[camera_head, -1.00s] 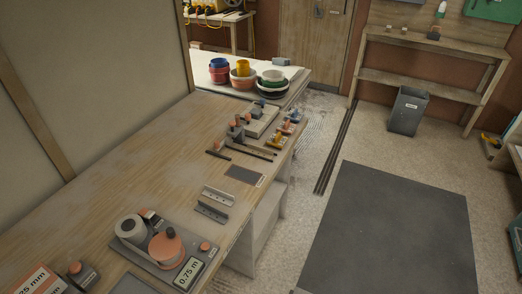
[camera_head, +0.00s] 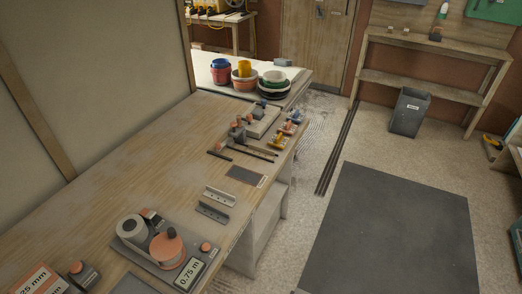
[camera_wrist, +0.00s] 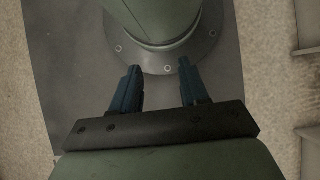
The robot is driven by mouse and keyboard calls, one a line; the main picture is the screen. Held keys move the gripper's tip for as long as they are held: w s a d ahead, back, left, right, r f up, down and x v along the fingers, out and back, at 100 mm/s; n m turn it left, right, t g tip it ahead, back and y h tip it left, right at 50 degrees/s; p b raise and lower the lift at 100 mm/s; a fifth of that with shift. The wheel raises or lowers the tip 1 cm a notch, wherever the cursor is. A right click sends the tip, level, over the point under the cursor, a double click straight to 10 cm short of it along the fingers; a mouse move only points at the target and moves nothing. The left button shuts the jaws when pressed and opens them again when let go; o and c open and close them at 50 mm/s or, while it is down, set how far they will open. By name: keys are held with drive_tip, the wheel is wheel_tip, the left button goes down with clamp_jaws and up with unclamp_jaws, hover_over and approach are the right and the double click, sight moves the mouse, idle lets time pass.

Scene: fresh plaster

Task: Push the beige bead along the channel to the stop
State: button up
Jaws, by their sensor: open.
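My gripper (camera_wrist: 158,76) shows only in the wrist view. Its two dark blue fingers are apart with nothing between them, above a round green part of my own body with a bolted flange. In the head view, two short grey angled metal strips (camera_head: 219,195) lie side by side on the wooden bench (camera_head: 150,160), apart from each other. I cannot tell whether they are the channel. I cannot make out the beige bead or the stop in either view. My gripper is not in the head view, so its place relative to the bench objects is unclear.
A grey tray with a tape roll (camera_head: 132,228), an orange drum (camera_head: 166,248) and a "0.75 m" label stands on the near bench. Small tools (camera_head: 240,130) and stacked bowls (camera_head: 244,75) are farther back. A dark mat (camera_head: 390,235) covers clear floor at right.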

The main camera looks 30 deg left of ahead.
drive_tip(key=shift+w, duration=0.3)
drive_tip(key=shift+c, duration=0.6)
drive_tip(key=w+a+r+m+t, duration=0.1)
drive_tip(key=w+a+r+m, duration=0.2)
drive_tip(key=w, duration=0.7)
drive_tip(key=w+a+r+m+t+h, duration=0.1)
drive_tip(key=w+a+r+m, duration=0.1)
drive_tip(key=w+a, duration=0.6)
drive_tip(key=w+a+r+m+t, duration=0.1)
drive_tip(key=w+a+r+m, duration=0.15)
drive_tip(key=w, duration=0.95)
drive_tip(key=w+a+r+m+t, duration=0.2)
drive_tip(key=w+a+r+m, duration=0.2)
drive_tip(key=w+a+r, duration=1)
wheel_tip(320, 180, up, 33)
drive_tip(key=m+t+y, duration=0.1)
drive_tip(key=m+t, duration=0.1)
drive_tip(key=m, duration=0.5)
hover_over(260, 152)
drive_tip(key=d, duration=0.4)
drive_tip(key=shift+w+d+n, duration=0.15)
drive_tip(key=shift+w+n, duration=0.05)
drive_tip(key=shift+n, duration=0.05)
wheel_tip(260, 152, down, 14)
drive_tip(key=shift+r, duration=0.1)
